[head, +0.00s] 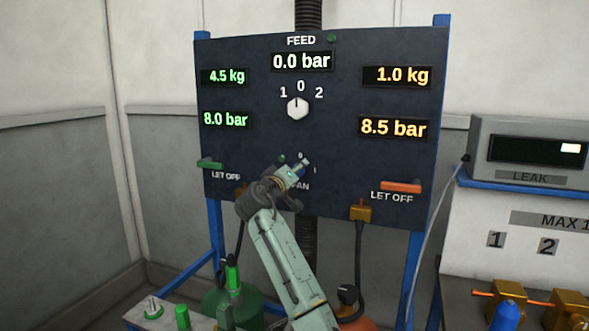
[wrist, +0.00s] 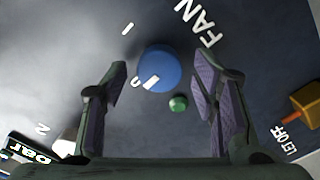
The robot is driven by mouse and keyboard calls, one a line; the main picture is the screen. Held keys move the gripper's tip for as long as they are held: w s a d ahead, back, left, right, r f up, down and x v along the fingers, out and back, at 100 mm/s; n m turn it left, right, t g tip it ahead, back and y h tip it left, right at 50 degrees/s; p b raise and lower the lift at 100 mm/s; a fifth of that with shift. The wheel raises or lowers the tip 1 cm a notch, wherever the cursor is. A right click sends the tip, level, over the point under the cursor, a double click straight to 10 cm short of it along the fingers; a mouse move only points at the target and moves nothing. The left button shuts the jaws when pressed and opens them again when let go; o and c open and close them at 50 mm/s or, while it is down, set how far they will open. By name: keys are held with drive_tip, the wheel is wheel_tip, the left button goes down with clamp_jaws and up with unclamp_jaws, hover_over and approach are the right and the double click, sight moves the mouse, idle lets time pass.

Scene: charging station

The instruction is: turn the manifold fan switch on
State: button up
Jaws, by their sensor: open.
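The fan switch (wrist: 163,66) is a round blue knob on the dark panel, in the middle of the wrist view beside the FAN label. Its white pointer line sits on the side nearest the 0 mark (wrist: 136,83); the 1 mark (wrist: 127,29) is further round. In the head view my gripper and wrist hide most of the switch. My gripper (wrist: 159,72) is open, with one finger on either side of the knob and visible gaps between. In the head view my gripper (head: 298,168) is close to the lower middle of the panel.
A small green lamp (wrist: 178,103) sits beside the knob. Higher on the panel is the white feed selector (head: 298,108). The green let-off lever (head: 210,164) is at left and the orange one (head: 401,187) at right. A leak tester (head: 530,150) stands at right.

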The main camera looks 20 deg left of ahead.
drive_tip(key=shift+w, duration=0.1)
drive_tip(key=shift+c, duration=0.5)
drive_tip(key=c, duration=1.1)
